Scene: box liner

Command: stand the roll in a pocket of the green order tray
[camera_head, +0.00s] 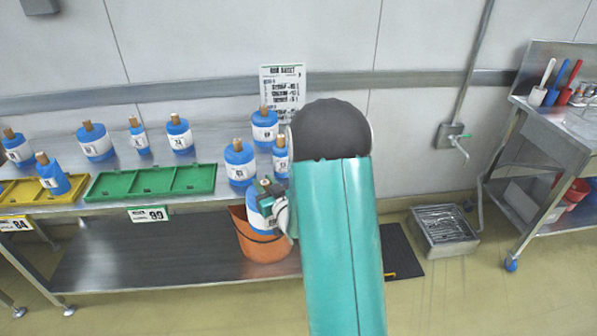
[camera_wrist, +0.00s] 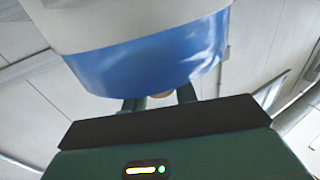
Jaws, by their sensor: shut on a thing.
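The green order tray (camera_head: 112,187) lies on the metal bench left of my arm in the head view. Its pockets look empty. My gripper (camera_head: 270,199) is to the right of the tray, at the bench's front edge. It is shut on a blue and white roll (camera_head: 256,210), partly hidden by the gripper. In the wrist view the roll (camera_wrist: 150,62) fills the upper middle, above my gripper's fingers (camera_wrist: 160,99). The roll's far end is out of that frame.
Several other rolls stand behind the tray, such as one (camera_head: 95,142), and a cluster (camera_head: 240,163) stands close behind my gripper. A yellow tray (camera_head: 22,193) is at the left. An orange bucket (camera_head: 262,246) is below my gripper.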

